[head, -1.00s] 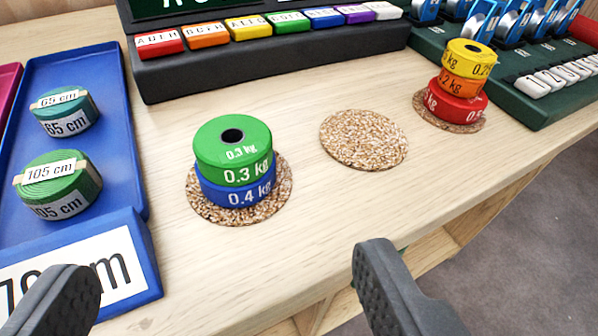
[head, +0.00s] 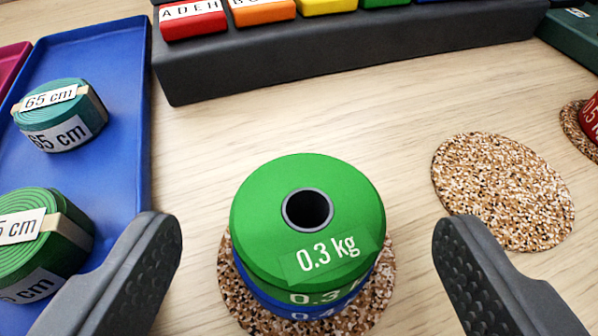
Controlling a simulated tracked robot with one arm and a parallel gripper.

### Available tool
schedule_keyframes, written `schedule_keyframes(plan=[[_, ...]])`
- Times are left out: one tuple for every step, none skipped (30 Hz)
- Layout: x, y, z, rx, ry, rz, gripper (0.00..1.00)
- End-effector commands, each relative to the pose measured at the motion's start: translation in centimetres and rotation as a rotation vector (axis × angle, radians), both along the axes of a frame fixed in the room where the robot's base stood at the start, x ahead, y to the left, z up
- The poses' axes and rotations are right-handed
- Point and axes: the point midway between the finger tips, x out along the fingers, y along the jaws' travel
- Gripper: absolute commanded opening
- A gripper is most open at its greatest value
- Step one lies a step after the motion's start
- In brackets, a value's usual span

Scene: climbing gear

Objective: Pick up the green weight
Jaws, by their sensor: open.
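The green weight (head: 265,205), marked 0.3 kg with a dark centre hole, lies flat on top of a blue weight (head: 300,308). The blue weight is mostly hidden under it and rests on a speckled cork coaster (head: 380,285). My gripper (head: 308,235) is open, with one dark finger on each side of the green weight. Both fingers look apart from it, with a gap on either side, and nothing is held between them.
A blue tray (head: 120,80) with two rolled green straps, 65 cm (head: 75,128) and 105 cm-type (head: 50,225), is at left, close to the left finger. An empty cork coaster (head: 503,190) lies at right. A dark rack (head: 350,55) with coloured blocks stands behind.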

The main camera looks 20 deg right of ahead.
Motion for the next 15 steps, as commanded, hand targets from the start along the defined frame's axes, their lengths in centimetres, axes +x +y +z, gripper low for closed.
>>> schedule_keyframes(plan=[[0.6, -0.3, -0.5, 0.000, 0.003, -0.002, 0.74], [0.9, -0.5, -0.7, 0.000, 0.004, -0.003, 0.74], [1.3, -0.6, -0.9, 0.001, 0.004, -0.003, 0.74], [1.6, -0.6, -0.9, 0.002, 0.004, -0.002, 0.74], [1.8, -0.7, -0.9, 0.002, 0.002, -0.002, 0.74], [2.0, -0.7, -1.0, 0.003, 0.002, -0.001, 0.74], [2.0, -0.7, -1.0, 0.002, 0.001, -0.001, 0.74], [2.1, -0.7, -1.0, 0.002, 0.001, -0.001, 0.74], [2.1, -0.7, -1.0, 0.002, 0.002, 0.000, 0.74], [2.0, -0.7, -1.0, 0.002, 0.002, 0.000, 0.74], [2.0, -0.7, -1.0, 0.002, 0.002, 0.000, 0.74], [2.0, -0.7, -1.0, 0.002, 0.002, 0.000, 0.74], [2.0, -0.7, -1.0, 0.002, 0.002, 0.000, 0.71], [2.0, -0.7, -1.0, 0.002, 0.002, 0.000, 0.63], [2.0, -0.7, -1.0, 0.002, 0.002, 0.000, 0.52]])
